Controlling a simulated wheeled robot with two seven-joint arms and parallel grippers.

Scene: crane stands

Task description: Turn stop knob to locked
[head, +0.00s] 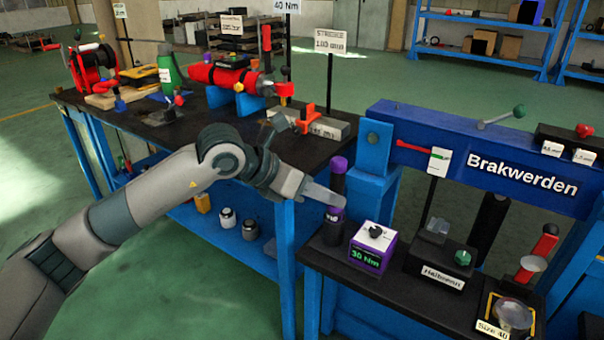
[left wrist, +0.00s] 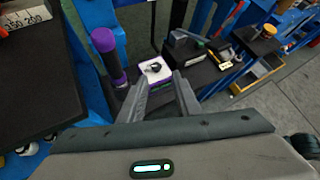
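I cannot tell for certain which part is the stop knob. A dark knob (head: 375,231) sits on top of a white-and-purple box (head: 365,258) whose display reads 30 Nm. The knob also shows in the left wrist view (left wrist: 154,68), just beyond my fingertips. A green knob (head: 462,257) sits on a dark box to its right. My left gripper (head: 338,200) reaches in from the left, above and left of the 30 Nm box. In the left wrist view its fingers (left wrist: 161,80) are spread with nothing between them. My right gripper is out of view.
A dark cylinder with purple bands (head: 335,190) stands close beside my left gripper. The blue press frame labelled Brakwerden (head: 440,155) rises behind the small bench. A cluttered workbench (head: 150,130) stands at the left. A round part marked Size 40 (head: 513,315) lies at front right.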

